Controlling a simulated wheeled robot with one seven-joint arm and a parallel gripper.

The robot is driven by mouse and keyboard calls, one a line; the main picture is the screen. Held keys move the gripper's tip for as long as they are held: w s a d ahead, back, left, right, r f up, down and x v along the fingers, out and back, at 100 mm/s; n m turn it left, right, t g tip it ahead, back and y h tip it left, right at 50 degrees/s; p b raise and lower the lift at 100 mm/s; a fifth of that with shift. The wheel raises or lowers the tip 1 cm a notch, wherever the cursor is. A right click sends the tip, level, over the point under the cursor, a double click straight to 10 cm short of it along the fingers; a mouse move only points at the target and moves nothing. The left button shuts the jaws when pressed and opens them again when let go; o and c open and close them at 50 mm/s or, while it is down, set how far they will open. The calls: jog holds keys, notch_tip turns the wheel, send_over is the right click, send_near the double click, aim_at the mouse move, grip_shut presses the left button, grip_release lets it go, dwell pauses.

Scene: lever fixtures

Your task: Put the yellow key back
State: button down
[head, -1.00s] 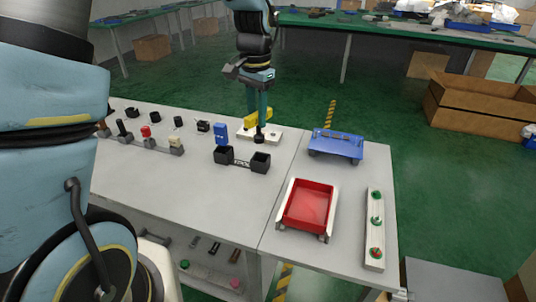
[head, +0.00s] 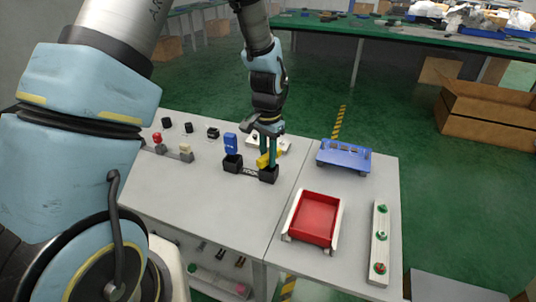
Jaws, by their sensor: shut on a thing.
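My gripper (head: 270,160) is shut on the yellow key (head: 263,160). It holds the key at the right black holder (head: 269,174). The key's lower end meets the holder's top in the picture; I cannot tell whether it is inside or just above. A blue key (head: 231,141) stands upright in the left black holder (head: 232,163). A label strip lies between the two holders. Behind the gripper is a white fixture plate (head: 284,143), partly hidden by the fingers.
A red tray (head: 315,219), a blue tray cart (head: 343,157) and a white strip with green and red knobs (head: 380,240) stand to the right. Several small levers and knobs (head: 186,153) stand on the left. The grey table (head: 200,195) is clear in front of the holders.

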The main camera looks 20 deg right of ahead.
jog(key=shift+f, duration=0.15)
jog(key=c, duration=0.7)
grip_release()
notch_tip(320, 180, up, 12)
jog(key=b, duration=0.3)
jog(key=s+a+n, duration=0.1)
jog(key=a+n, duration=0.3)
jog(key=a, duration=0.6)
jog(key=s+a+n+t, duration=0.1)
jog(key=a+n, duration=0.3)
jog(key=a, duration=0.6)
jog(key=s+a+f+n, duration=0.1)
jog(key=s+a+n, duration=0.1)
jog(key=a, duration=0.8)
jog(key=shift+n+t, duration=0.3)
jog(key=shift+n, duration=0.6)
jog(key=shift+w, duration=0.1)
